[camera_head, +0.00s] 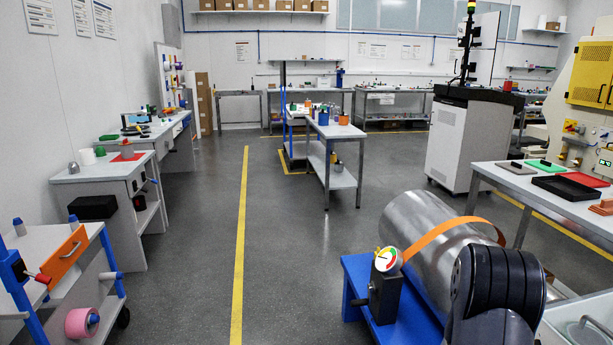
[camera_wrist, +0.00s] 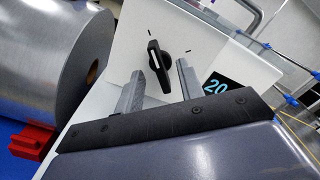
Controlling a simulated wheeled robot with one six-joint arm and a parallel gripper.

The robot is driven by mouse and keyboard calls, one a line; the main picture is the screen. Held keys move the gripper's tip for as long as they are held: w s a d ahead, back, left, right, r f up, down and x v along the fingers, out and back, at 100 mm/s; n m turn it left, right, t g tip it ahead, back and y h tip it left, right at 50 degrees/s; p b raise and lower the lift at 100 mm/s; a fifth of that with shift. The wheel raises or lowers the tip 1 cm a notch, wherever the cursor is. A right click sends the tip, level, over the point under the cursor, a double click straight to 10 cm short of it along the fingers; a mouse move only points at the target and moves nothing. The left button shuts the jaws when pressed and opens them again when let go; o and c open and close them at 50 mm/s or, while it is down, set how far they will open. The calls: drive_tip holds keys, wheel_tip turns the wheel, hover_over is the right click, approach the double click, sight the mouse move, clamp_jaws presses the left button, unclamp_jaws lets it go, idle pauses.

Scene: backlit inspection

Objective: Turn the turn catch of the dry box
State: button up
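The turn catch (camera_wrist: 159,66) is a black lever on a round base, on a white panel in the wrist view. Its lever points up and slightly left in the picture, with short black marks on the panel near it. The white panel of the dry box (camera_wrist: 200,35) also bears a dark display reading 20. My gripper (camera_wrist: 160,73) is open, with one finger on either side of the catch in the picture. I see no clear contact, and the depth gap is hard to tell. In the head view a white box, perhaps the dry box (camera_head: 568,318), is partly hidden by my arm.
A large metal roll (camera_head: 425,225) with an orange band lies on a blue stand (camera_head: 357,275) beside my arm; it also shows in the wrist view (camera_wrist: 55,55). A gauge (camera_head: 387,259) stands in front. A grey table (camera_head: 520,182) is at right. Open floor lies left.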

drive_tip(key=shift+s+a, duration=0.15)
drive_tip(key=shift+a, duration=1.25)
drive_tip(key=shift+s+a, duration=0.15)
drive_tip(key=shift+a, duration=1.25)
drive_tip(key=d, duration=0.7)
drive_tip(key=shift+w, duration=0.3)
drive_tip(key=shift+f, duration=0.1)
drive_tip(key=shift+m+b, duration=0.3)
drive_tip(key=shift+r+p, duration=0.2)
drive_tip(key=shift+p, duration=0.1)
